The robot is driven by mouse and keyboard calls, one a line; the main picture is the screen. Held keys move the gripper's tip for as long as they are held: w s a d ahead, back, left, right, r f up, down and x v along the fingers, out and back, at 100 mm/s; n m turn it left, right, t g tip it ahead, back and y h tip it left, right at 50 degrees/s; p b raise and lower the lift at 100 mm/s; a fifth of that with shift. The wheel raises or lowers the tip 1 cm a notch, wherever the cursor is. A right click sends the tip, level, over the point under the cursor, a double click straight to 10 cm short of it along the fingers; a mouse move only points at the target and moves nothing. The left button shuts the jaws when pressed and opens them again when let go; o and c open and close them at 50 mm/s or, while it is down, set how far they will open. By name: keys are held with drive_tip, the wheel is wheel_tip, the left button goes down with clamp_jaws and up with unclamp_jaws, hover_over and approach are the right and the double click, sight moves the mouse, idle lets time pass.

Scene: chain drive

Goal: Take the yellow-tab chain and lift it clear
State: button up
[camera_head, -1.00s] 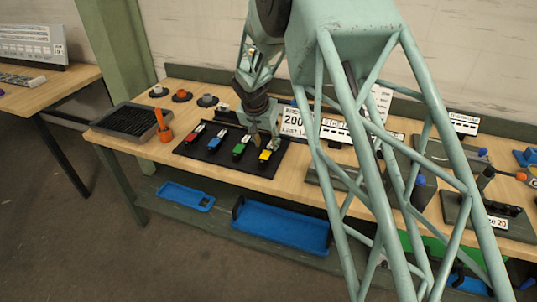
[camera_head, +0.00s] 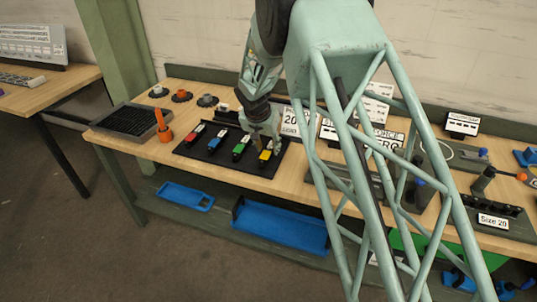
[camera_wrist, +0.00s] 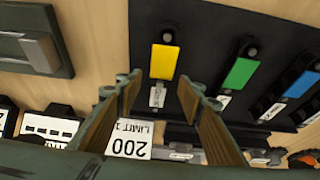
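The yellow-tab chain (camera_head: 265,156) lies in the rightmost place on a dark tray (camera_head: 229,169) on the bench. In the wrist view its yellow tab (camera_wrist: 164,62), with a white label below it, shows beyond and between my fingertips. My gripper (camera_head: 265,140) is over the far part of the yellow-tab chain in the head view. In the wrist view my gripper (camera_wrist: 159,83) is open, with a finger on each side of the label and nothing held. The height of the fingertips above the tray is hard to tell. The far part of the chain is partly hidden by my gripper.
The green-tab chain (camera_head: 239,149) lies beside it, then the blue-tab chain (camera_head: 214,144) and red-tab chain (camera_head: 196,131). A "200" limit card (camera_wrist: 128,138) stands behind the tray. A grey fixture (camera_wrist: 35,45) is off to the other side, with bare wood between.

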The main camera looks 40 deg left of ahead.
drive_tip(key=shift+x, duration=0.8)
drive_tip(key=shift+r, duration=0.1)
clamp_jaws()
wheel_tip(320, 180, up, 28)
drive_tip(key=p, duration=0.2)
idle(1.0)
drive_tip(key=shift+r, duration=0.15)
idle(0.6)
